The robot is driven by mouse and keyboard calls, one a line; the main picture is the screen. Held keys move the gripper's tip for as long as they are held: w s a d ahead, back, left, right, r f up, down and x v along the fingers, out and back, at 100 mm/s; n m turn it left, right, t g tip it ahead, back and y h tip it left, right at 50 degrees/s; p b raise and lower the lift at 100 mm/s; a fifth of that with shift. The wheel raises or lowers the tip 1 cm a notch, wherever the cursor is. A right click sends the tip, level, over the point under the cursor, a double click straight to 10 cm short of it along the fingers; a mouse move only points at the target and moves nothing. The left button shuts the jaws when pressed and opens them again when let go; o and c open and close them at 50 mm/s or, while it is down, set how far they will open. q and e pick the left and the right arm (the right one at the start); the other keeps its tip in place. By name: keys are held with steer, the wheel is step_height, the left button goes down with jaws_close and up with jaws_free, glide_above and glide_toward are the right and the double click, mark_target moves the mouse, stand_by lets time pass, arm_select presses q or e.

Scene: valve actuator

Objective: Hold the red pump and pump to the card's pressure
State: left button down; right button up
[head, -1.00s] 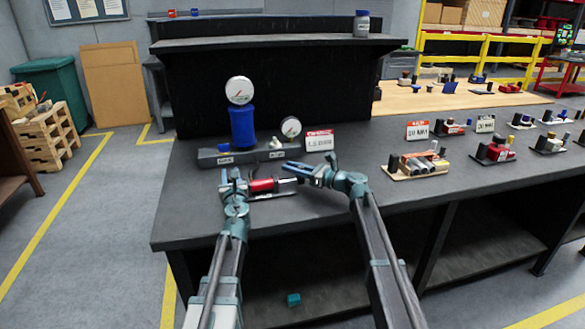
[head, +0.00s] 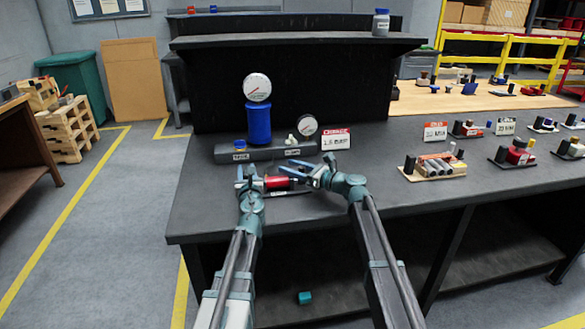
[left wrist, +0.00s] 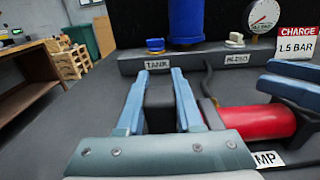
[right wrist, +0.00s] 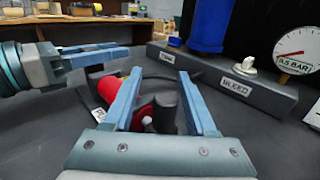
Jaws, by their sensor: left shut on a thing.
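The red pump (head: 277,183) lies on the dark bench in front of the grey manifold. Its red barrel also shows in the left wrist view (left wrist: 262,120) and the right wrist view (right wrist: 111,88). My left gripper (left wrist: 158,74) is shut on the dark block at the pump's left end. My right gripper (right wrist: 160,76) is open over the pump's other end, with a dark handle and a pale rod low between and beyond its fingers. Contact there cannot be told. The charge card (head: 336,138) reads 1.5 BAR. The small gauge (right wrist: 297,50) has a red needle; its value is unclear.
The manifold (head: 264,151) carries a blue tank (head: 258,124) with a larger gauge (head: 257,88) on top. A white bleed knob (right wrist: 245,66) stands on it. Several part sets, including a tan tray (head: 432,165), stand to the right. Bare bench lies in front.

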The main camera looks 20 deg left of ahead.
steer(key=shift+d, duration=0.1)
steer(key=v, duration=1.2)
stand_by(1.6)
steer(key=shift+w+d, duration=0.15)
steer(key=shift+d, duration=0.05)
steer(key=x, duration=1.2)
jaws_close()
stand_by(1.3)
